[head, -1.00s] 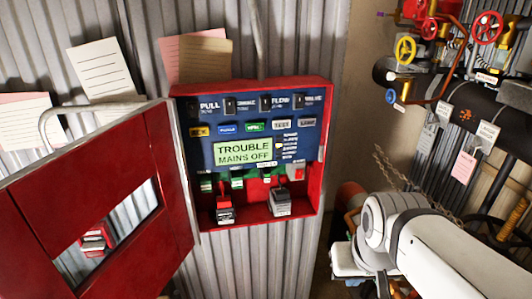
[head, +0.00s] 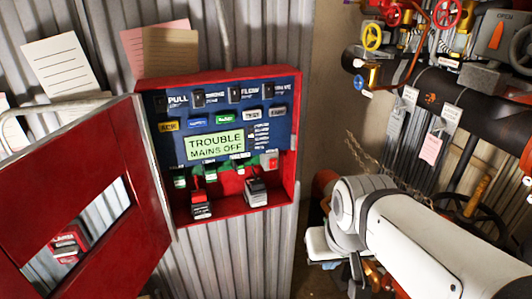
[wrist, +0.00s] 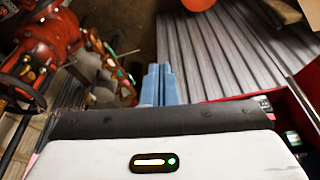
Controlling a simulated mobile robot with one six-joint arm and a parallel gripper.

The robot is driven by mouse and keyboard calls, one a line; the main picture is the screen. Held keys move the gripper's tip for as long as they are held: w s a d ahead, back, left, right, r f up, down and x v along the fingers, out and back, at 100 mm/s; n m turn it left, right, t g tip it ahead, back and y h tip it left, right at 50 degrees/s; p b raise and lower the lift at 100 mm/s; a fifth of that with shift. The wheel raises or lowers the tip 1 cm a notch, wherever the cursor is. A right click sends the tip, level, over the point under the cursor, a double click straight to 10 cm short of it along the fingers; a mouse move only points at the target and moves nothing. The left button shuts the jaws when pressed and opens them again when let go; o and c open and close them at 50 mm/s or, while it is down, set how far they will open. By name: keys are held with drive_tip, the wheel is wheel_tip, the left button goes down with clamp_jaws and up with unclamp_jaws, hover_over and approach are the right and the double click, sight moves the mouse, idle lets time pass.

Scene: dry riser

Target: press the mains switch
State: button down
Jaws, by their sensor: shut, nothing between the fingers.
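The open red alarm cabinet (head: 298,140) is on the corrugated wall, left of centre in the head view. Its display (head: 214,144) reads "TROUBLE MAINS OFF". A small red switch with a pale surround (head: 271,162), apparently the mains switch, sits at the lower right of the blue panel; its label is too small to read. My gripper (wrist: 158,70) shows in the wrist view with its bluish fingers together and empty. It is apart from the cabinet, whose red edge (wrist: 298,100) appears at the right. The switch is not visible in the wrist view.
The red cabinet door (head: 85,215) stands open to the left. Two batteries (head: 256,190) sit in the cabinet bottom. Dark pipework (head: 420,85) with valves and hanging tags is at the right. A red valve body (wrist: 45,40) is at the wrist view's left.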

drive_tip(key=w+f+t+b, duration=0.3)
drive_tip(key=w+t+b, duration=0.2)
drive_tip(key=w+b, duration=0.25)
drive_tip(key=w+f+t+b, duration=0.4)
drive_tip(key=w+t+b, duration=0.1)
drive_tip(key=w+b, duration=0.25)
drive_tip(key=a+n+t+y+b, duration=0.1)
drive_tip(key=t+b, duration=0.1)
drive_tip(key=b, duration=0.1)
drive_tip(key=w+a+r+n+t+y+b, duration=0.1)
drive_tip(key=t+y+b, duration=0.1)
drive_tip(key=t+b, duration=0.1)
drive_tip(key=w+a+t+y+b, duration=0.1)
drive_tip(key=t+y+b, duration=0.1)
drive_tip(key=b, duration=0.2)
drive_tip(key=shift+w+a+r+n+t, duration=0.1)
drive_tip(key=shift+a+r+n+t, duration=0.2)
drive_tip(key=shift+a+n+t, duration=0.1)
